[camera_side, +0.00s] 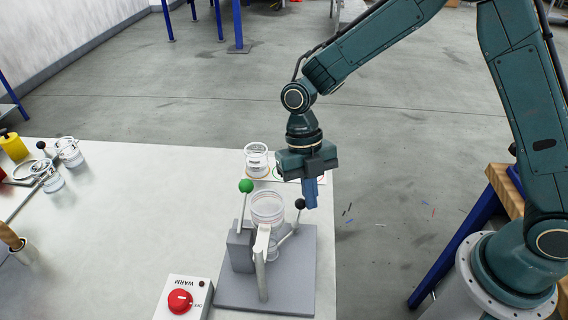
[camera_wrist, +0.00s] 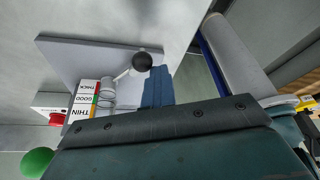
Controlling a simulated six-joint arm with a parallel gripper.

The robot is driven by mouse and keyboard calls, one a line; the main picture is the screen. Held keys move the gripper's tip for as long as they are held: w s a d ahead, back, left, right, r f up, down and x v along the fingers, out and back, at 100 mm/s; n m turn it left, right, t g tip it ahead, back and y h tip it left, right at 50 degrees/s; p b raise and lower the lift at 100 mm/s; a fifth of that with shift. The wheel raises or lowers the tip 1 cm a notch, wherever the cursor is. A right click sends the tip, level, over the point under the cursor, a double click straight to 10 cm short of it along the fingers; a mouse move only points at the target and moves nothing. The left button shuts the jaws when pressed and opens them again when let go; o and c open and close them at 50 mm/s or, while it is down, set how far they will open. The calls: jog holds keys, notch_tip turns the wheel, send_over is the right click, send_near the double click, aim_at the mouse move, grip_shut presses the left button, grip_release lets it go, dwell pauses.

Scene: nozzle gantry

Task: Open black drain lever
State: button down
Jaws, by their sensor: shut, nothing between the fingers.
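The black drain lever (camera_side: 296,212) has a black ball on a thin light rod, leaning up to the right from the clear cup (camera_side: 268,207) on the grey stand (camera_side: 300,272). In the wrist view the black ball (camera_wrist: 143,61) is just left of my gripper's fingertips, with its rod running down-left. My gripper (camera_side: 312,204) has blue fingers pointing down, shut and empty, slightly right of the black ball. The fingers also show in the wrist view (camera_wrist: 158,75). I cannot tell whether they touch the ball.
A green-ball lever (camera_side: 246,187) stands left of the cup. A red-knob box (camera_side: 181,299) is at the front left. A clear jar (camera_side: 256,160) stands behind the stand. The THICK/GOOD/THIN scale (camera_wrist: 84,99) shows in the wrist view. The table's right edge is close to my gripper.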

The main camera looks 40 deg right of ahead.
jog(key=shift+s+a, duration=0.1)
jog(key=shift+a, duration=0.65)
jog(key=shift+s+d, duration=0.1)
jog(key=shift+s, duration=0.05)
jog(key=shift+s+d+r, duration=0.2)
jog(key=shift+s+d, duration=0.3)
jog(key=shift+d, duration=0.05)
jog(key=shift+s+d+r, duration=0.15)
jog(key=shift+s+d, duration=0.35)
notch_tip(320, 180, up, 10)
jog(key=w+a, duration=0.2)
jog(key=shift+f, duration=0.25)
